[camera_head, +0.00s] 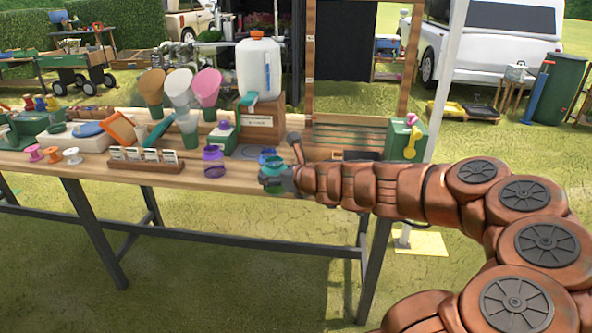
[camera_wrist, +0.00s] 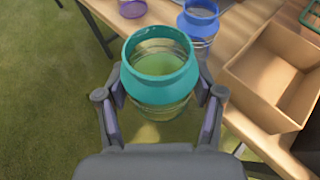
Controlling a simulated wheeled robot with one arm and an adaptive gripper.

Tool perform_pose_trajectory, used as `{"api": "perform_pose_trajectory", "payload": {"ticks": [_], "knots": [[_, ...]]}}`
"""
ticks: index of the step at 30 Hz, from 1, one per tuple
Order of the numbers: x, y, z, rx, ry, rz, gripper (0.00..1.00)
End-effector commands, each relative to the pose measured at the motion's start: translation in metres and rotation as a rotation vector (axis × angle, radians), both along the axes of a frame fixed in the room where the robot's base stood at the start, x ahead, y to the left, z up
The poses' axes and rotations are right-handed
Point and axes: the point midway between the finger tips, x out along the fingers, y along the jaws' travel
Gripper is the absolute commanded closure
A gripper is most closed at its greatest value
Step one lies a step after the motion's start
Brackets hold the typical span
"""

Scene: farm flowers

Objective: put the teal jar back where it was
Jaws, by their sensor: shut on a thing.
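The teal jar (camera_wrist: 160,88), clear with a teal rim and shoulder, stands between the two fingers of my gripper (camera_wrist: 161,100) in the wrist view. The gripper is shut on its sides, and the jar's mouth faces the camera. Grass shows around and through it, by the table's front edge. In the head view the teal jar (camera_head: 272,167) is at the tip of my gripper (camera_head: 277,180), at the front right of the wooden table (camera_head: 330,170). My gripper partly hides it there. I cannot tell its exact height.
In the wrist view a blue-rimmed jar (camera_wrist: 199,22) and a purple-rimmed jar (camera_wrist: 132,8) are beyond the teal jar. An open tan box (camera_wrist: 270,85) is at right. In the head view a seed-packet rack (camera_head: 146,160) and white jug (camera_head: 259,70) stand on the crowded table.

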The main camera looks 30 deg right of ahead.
Motion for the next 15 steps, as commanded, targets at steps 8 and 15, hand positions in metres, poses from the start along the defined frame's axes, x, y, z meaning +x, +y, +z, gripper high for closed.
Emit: {"api": "perform_pose_trajectory", "payload": {"ticks": [8, 15], "knots": [[0.018, 0.041, -0.005, -0.003, 0.003, -0.072, 0.83], [0.034, 0.076, -0.005, -0.002, -0.002, -0.154, 0.83]]}}
